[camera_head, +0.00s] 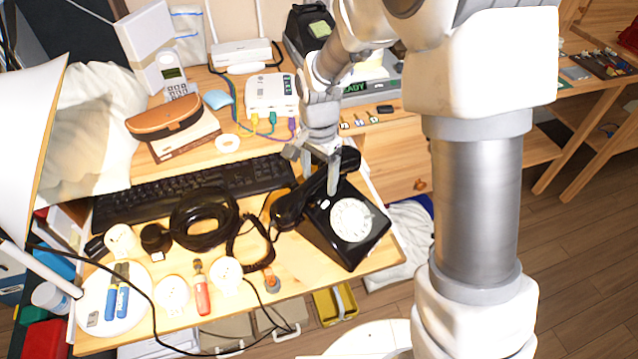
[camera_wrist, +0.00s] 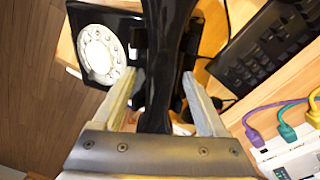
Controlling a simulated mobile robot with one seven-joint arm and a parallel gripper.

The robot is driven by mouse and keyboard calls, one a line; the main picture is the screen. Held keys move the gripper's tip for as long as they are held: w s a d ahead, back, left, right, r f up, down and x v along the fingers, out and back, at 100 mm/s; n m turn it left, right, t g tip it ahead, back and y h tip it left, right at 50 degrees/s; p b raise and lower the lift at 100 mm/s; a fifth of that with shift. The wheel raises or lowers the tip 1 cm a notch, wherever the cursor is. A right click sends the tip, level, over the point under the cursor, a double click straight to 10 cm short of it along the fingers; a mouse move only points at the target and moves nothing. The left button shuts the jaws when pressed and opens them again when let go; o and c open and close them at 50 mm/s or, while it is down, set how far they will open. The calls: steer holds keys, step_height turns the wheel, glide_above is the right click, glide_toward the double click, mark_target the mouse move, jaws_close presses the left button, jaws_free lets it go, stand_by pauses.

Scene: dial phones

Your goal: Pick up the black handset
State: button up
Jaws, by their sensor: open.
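The black handset (camera_head: 297,205) lies across the top of the black dial phone (camera_head: 322,230), which has a white round dial. The phone sits at the front right of the wooden desk. My gripper (camera_head: 320,185) is at the handset from above, with one finger on each side of it. In the wrist view the handset (camera_wrist: 172,55) runs between the two open fingers of my gripper (camera_wrist: 165,92), with gaps showing beside it. The phone's dial (camera_wrist: 101,54) is left of the fingers. The handset's near part is hidden behind the gripper body.
A black keyboard (camera_head: 195,187) lies left of the phone. A white router box (camera_head: 270,95) with coloured cables stands behind. Open floor (camera_head: 575,260) is right of the desk.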

steer(key=shift+c, duration=0.2)
jaws_close()
